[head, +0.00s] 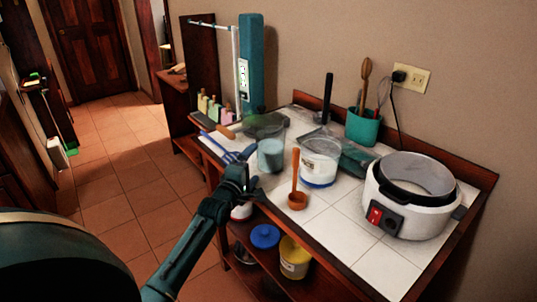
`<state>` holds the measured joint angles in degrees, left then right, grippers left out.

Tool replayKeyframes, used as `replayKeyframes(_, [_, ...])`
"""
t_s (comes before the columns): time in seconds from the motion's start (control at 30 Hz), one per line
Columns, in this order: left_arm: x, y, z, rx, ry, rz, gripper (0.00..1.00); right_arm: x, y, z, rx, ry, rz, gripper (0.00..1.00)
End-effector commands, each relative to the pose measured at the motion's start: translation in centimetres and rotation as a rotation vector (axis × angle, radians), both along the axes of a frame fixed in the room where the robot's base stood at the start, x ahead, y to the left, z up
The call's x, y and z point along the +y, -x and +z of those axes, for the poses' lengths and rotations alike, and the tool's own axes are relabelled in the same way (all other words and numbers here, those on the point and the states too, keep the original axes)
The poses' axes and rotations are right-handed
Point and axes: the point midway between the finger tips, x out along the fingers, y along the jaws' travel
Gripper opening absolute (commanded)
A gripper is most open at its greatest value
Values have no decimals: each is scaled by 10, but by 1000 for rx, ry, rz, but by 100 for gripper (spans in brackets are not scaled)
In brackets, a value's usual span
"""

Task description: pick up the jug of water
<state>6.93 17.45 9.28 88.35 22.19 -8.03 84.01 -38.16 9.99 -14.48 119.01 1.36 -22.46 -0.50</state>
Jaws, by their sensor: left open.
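A clear container with pale blue contents (271,156), which looks like the jug of water, stands upright on the white tiled counter (345,220) near its front-left edge. My left gripper (250,183) is open at the counter's front edge, just below and left of the jug in the head view. I cannot tell whether it touches the jug; its fingers are small and dark here. No handle on the jug can be made out. My right gripper is out of view.
A white tub (319,165), an orange-brown ladle (297,197) and a blue slotted utensil (222,146) are near the jug. A white cooker (410,215) stands at right, a teal utensil holder (362,127) behind. Lidded containers (295,258) sit on the shelf below.

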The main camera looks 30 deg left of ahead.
Motion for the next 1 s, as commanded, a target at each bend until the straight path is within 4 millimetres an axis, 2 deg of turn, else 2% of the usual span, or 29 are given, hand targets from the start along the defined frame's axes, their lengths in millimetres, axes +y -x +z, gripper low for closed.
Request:
replayKeyframes(0.1, [3,-17,1,0,-1,0,93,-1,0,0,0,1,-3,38])
replayKeyframes(0.2, [4,-24,1,-1,-1,1,93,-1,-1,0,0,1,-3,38])
replayKeyframes(0.47, [4,-26,0,1,-1,0,93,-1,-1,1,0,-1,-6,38])
replayKeyframes(1.0, [4,-26,0,1,-1,0,49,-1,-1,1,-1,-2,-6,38])
